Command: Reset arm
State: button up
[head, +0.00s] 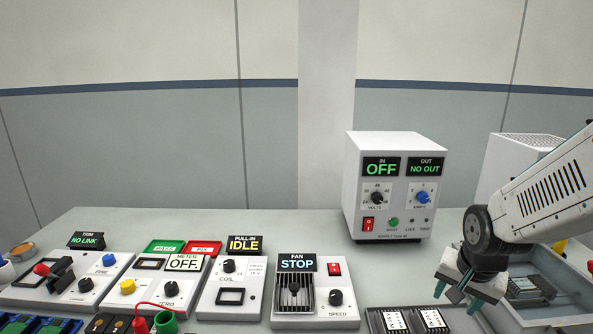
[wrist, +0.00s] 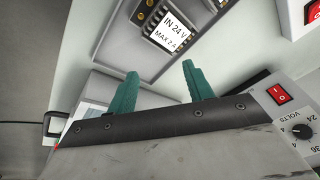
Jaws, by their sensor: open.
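My gripper (head: 468,286) hangs at the right side of the bench in the head view, its arm reaching in from the right edge. In the wrist view its two teal fingers (wrist: 158,88) stand apart with nothing between them. The gripper is open and empty. Beyond the fingers in the wrist view is a dark tray holding a module labelled "IN 24 V MAX 2 A" (wrist: 176,35). In the head view the tray with labelled modules (head: 410,320) is just left of and below the gripper. The fingers appear apart from it.
A white power supply (head: 392,186) reading OFF and NO OUT stands left of the gripper. A grey bin (head: 575,280) is to the right, partly behind my arm. Fan (head: 309,290), coil (head: 232,285), meter and trim panels line the left.

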jog(key=s+a+r+n+g, duration=0.1)
jog(key=s+a+r+n, duration=0.2)
jog(key=s+r, duration=0.3)
jog(key=s+a+r+n+g, duration=0.1)
jog(key=s+a+r+n, duration=0.2)
jog(key=s+r, duration=0.4)
jog(key=s+n, duration=0.1)
jog(key=s, duration=0.6)
jog(key=shift+n+y, duration=0.3)
jog(key=shift+w, duration=0.1)
